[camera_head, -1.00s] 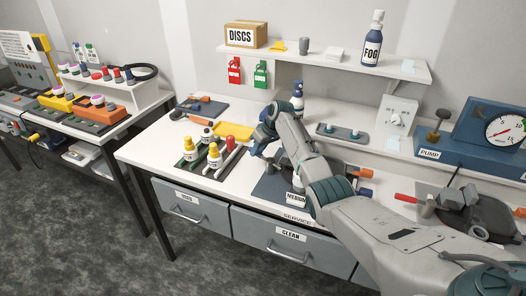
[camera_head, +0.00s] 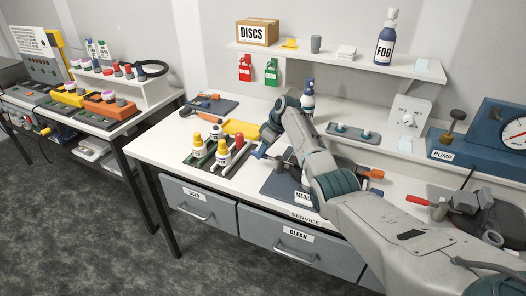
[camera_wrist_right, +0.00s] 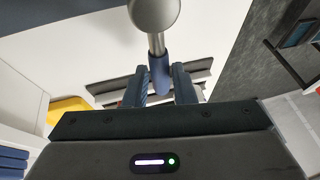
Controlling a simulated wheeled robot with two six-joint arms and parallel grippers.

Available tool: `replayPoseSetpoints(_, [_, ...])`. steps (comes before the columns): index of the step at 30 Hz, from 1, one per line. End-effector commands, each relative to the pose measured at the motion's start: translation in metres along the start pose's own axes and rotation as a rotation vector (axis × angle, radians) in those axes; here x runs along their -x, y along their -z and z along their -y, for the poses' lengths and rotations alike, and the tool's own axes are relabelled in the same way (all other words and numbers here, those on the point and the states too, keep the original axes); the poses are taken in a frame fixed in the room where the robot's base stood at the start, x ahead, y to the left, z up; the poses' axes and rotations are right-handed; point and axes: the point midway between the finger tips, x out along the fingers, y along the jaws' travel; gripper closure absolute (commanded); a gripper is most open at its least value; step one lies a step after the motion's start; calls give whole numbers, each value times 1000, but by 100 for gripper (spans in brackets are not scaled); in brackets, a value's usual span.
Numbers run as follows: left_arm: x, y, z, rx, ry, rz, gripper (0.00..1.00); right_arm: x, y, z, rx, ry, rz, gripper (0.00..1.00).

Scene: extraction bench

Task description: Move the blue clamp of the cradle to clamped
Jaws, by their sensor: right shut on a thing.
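The blue clamp (camera_wrist_right: 160,80) shows in the right wrist view as a blue-tipped handle on a grey metal shaft with a round grey end. My right gripper (camera_wrist_right: 160,84) has its two fingers on either side of the blue tip and is shut on it. In the head view my right gripper (camera_head: 264,150) is low over the bench, at the left side of the cradle's dark base (camera_head: 274,186). My right arm hides most of the cradle, so the clamp's exact angle cannot be told. My left gripper is not in view.
A white shelf (camera_head: 330,60) overhangs the back. A blue pump (camera_head: 455,153) stands at the right. The bench's left front corner is clear.

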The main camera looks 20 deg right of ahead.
Motion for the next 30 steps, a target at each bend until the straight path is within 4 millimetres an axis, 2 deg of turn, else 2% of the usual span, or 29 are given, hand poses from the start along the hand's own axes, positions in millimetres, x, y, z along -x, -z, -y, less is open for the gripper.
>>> replayPoseSetpoints(6, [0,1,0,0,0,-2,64,0,0,1,4,1,0,100])
replayPoseSetpoints(7, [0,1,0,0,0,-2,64,0,0,1,4,1,0,73])
replayPoseSetpoints(10, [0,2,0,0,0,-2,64,0,0,1,3,1,0,55])
replayPoseSetpoints(20, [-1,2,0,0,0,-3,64,3,0,0,1,0,0,55])
replayPoseSetpoints(23, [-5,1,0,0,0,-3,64,12,0,-1,2,-2,-1,55])
replayPoseSetpoints(30, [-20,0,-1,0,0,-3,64,59,0,-1,4,-4,-2,55])
